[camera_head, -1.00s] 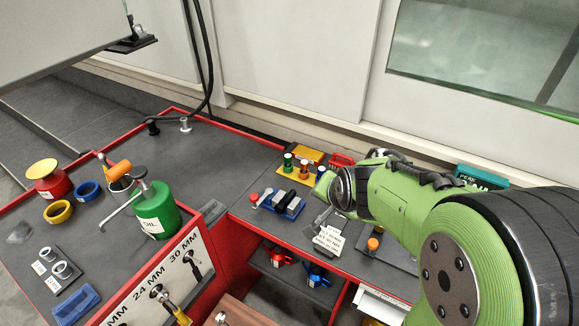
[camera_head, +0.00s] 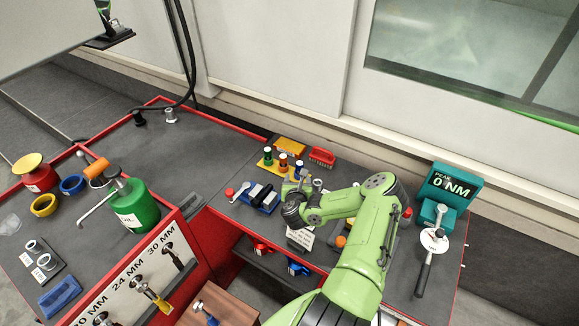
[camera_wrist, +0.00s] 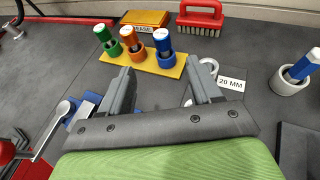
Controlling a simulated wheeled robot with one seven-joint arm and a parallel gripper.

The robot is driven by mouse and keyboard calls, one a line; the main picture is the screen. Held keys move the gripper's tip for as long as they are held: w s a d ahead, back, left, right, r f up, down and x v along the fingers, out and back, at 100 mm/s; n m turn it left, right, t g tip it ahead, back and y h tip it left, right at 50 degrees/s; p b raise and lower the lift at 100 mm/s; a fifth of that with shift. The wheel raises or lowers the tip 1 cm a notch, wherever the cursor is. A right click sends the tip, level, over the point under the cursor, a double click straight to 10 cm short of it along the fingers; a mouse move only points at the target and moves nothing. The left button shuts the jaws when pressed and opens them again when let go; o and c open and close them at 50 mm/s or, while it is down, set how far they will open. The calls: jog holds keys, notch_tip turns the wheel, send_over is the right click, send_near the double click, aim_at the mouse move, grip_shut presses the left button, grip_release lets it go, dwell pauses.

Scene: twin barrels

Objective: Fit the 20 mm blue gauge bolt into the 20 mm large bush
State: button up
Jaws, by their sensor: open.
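My gripper (camera_wrist: 160,80) is open and empty in the wrist view, its fingers pointing toward a yellow stand. A blue gauge bolt (camera_wrist: 162,42) stands in that stand (camera_wrist: 172,68), beside an orange one (camera_wrist: 133,43) and a green one (camera_wrist: 106,38). The blue bolt lies ahead of the jaws, apart from them. A pale ring-shaped bush (camera_wrist: 208,65) is partly hidden behind the right finger, beside a "20 MM" label (camera_wrist: 231,83). At the right edge another blue piece (camera_wrist: 301,67) sits tilted in a grey bush (camera_wrist: 289,82); its size cannot be read.
A yellow box (camera_wrist: 145,18) and a red brush (camera_wrist: 201,15) lie behind the stand. A blue holder (camera_head: 257,196) sits left of my gripper. A teal torque meter (camera_head: 449,188) stands at the right. A green oil can (camera_head: 135,207) stands on the left bench.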

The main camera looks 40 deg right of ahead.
aim_at(299, 166)
jog(key=b+x, duration=0.1)
jog(key=x, duration=0.7)
jog(key=shift+a+f, duration=0.1)
jog(key=shift+f, duration=0.1)
jog(key=b+x, duration=0.2)
jog(key=x, duration=0.4)
jog(key=shift+s+r, duration=0.1)
jog(key=shift+r, duration=0.15)
grip_shut()
notch_tip(299, 166, up, 9)
jog(key=shift+p, duration=1.25)
jog(key=shift+s+d+r, duration=0.1)
jog(key=shift+d+r, duration=0.15)
jog(key=shift+r, duration=0.1)
jog(key=s+n+t+y+b, duration=0.3)
jog(key=s+n+y+b, duration=0.3)
jog(key=s, duration=0.3)
jog(key=shift+d+r+t+b, duration=0.2)
jog(key=shift+r+t+b, duration=0.15)
jog(key=shift+t+b, duration=0.1)
